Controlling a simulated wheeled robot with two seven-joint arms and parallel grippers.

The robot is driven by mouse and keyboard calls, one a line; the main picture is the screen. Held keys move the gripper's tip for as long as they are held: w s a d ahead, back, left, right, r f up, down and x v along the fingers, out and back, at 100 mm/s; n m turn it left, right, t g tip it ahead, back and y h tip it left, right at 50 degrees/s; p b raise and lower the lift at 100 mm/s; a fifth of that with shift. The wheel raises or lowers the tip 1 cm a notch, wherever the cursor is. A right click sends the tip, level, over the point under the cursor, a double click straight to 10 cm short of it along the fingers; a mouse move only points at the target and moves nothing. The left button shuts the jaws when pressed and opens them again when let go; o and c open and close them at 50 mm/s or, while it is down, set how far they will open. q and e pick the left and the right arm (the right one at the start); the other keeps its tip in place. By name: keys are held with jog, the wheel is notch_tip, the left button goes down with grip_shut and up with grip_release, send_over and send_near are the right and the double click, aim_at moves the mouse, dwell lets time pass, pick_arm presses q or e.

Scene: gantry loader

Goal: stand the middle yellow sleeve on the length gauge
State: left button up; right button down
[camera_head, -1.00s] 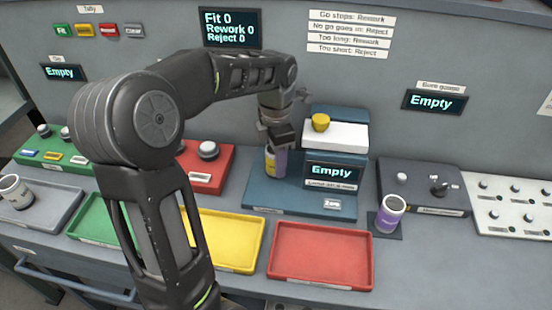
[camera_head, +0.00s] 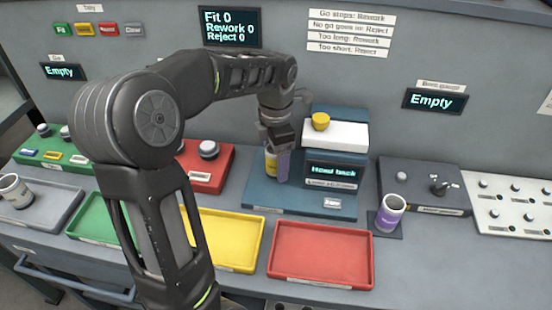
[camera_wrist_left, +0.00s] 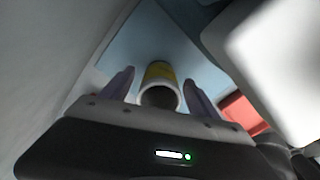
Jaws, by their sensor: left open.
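The yellow sleeve (camera_head: 271,162) stands on the blue base of the length gauge (camera_head: 280,200), partly hidden behind my left gripper. My left gripper (camera_head: 280,165) is open, its pale purple fingers pointing down at the sleeve. In the left wrist view the sleeve (camera_wrist_left: 159,76) shows a white rim, dark bore and yellow band. It lies between the two spread fingers (camera_wrist_left: 160,92), with a gap on each side. The gauge's display (camera_head: 334,172) appears to read "Head back". My right gripper is not in view.
A white block with a yellow knob (camera_head: 320,121) stands behind the gauge base. A purple-banded sleeve (camera_head: 390,213) stands to the right. Yellow (camera_head: 228,238) and red (camera_head: 320,255) trays lie in front. A grey tray (camera_head: 45,212) at left holds another sleeve (camera_head: 14,190).

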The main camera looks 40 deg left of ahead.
pick_arm(q)
notch_tip(320, 180, up, 8)
dwell(0.5)
jog(key=shift+f, duration=0.15)
dwell(0.7)
